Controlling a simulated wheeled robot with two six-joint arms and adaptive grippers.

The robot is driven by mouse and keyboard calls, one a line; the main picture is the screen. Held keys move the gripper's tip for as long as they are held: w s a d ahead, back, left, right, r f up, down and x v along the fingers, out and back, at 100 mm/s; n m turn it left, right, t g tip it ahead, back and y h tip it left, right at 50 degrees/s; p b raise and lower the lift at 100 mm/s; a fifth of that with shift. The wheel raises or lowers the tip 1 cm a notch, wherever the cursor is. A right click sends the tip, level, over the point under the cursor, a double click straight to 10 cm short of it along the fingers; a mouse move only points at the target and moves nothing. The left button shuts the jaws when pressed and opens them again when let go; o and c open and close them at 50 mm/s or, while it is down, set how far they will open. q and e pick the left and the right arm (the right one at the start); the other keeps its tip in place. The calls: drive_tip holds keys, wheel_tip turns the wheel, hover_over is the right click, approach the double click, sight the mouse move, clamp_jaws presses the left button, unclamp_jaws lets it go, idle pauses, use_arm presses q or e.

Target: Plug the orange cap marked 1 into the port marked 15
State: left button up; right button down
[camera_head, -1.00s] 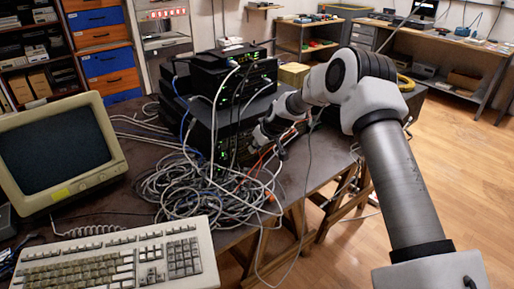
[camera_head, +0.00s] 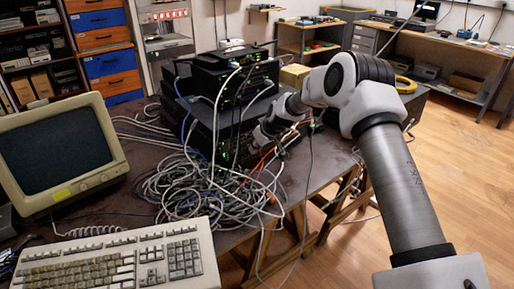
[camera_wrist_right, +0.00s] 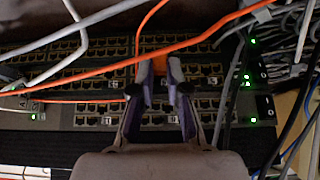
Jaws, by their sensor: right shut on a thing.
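My right gripper (camera_head: 262,141) is in front of the stack of black network switches (camera_head: 230,90) on the table. No mark on the cap can be read. The tips are over the rows of ports of the patch panel (camera_wrist_right: 95,80). I cannot tell whether the cap touches a port, and port 15 cannot be picked out. My left gripper is not in view.
Orange (camera_wrist_right: 90,75) and grey cables (camera_wrist_right: 75,35) cross in front of the panel, close to the fingers. A tangle of cables (camera_head: 200,190) lies on the table before the switches. An old monitor (camera_head: 60,150) and a keyboard (camera_head: 120,258) stand at the left.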

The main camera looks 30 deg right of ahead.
drive_tip(key=shift+w, duration=0.15)
drive_tip(key=c, duration=1.1)
unclamp_jaws()
drive_tip(key=v, duration=1.2)
